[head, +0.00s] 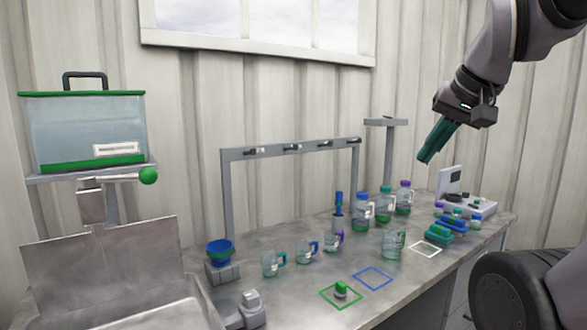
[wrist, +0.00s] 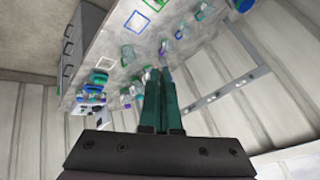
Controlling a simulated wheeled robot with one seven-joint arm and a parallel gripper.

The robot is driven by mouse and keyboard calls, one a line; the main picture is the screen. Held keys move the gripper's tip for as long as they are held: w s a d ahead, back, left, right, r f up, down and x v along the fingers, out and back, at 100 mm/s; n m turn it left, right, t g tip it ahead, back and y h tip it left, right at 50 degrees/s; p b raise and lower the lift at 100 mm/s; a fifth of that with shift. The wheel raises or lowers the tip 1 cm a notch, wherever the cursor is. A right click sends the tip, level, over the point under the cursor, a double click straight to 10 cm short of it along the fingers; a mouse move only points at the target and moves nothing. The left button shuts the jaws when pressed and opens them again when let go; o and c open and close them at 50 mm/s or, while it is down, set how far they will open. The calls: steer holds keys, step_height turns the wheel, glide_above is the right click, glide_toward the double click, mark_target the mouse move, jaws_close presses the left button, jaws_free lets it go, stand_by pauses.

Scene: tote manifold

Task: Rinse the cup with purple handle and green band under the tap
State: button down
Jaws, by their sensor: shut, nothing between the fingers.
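A clear cup with a purple handle (head: 334,241) stands on the grey bench at the right end of a short row of cups; its band colour is too small to tell. Beside it stand a cup with a blue handle (head: 306,252) and a cup with a teal handle (head: 272,264). The tap (head: 110,179), with a green ball on its lever, is below the green-lidded water tank (head: 88,130) at the left, above the metal sink (head: 100,262). My gripper (head: 426,158) is shut and empty, high above the bench's right part; its teal fingers also show in the wrist view (wrist: 160,74).
Another clear cup (head: 393,244) stands right of the row. Several bottles (head: 361,210) stand behind it. A hook rail (head: 290,149) spans the back. Blue (head: 374,278) and green (head: 340,297) square outlines lie near the front edge; a small green-topped object is in the green one.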

steer(key=shift+a, duration=0.1)
steer(key=n+g+y, duration=0.1)
steer(key=n+y, duration=0.1)
steer(key=n, duration=1.9)
glide_toward(124, 179)
steer(key=s+d+r, duration=0.2)
steer(key=s+d, duration=0.3)
steer(key=s, duration=0.1)
steer(key=w+a+f, duration=0.4)
steer(key=w+f, duration=0.4)
steer(key=shift+w, duration=0.3)
steer(key=shift+y, duration=0.3)
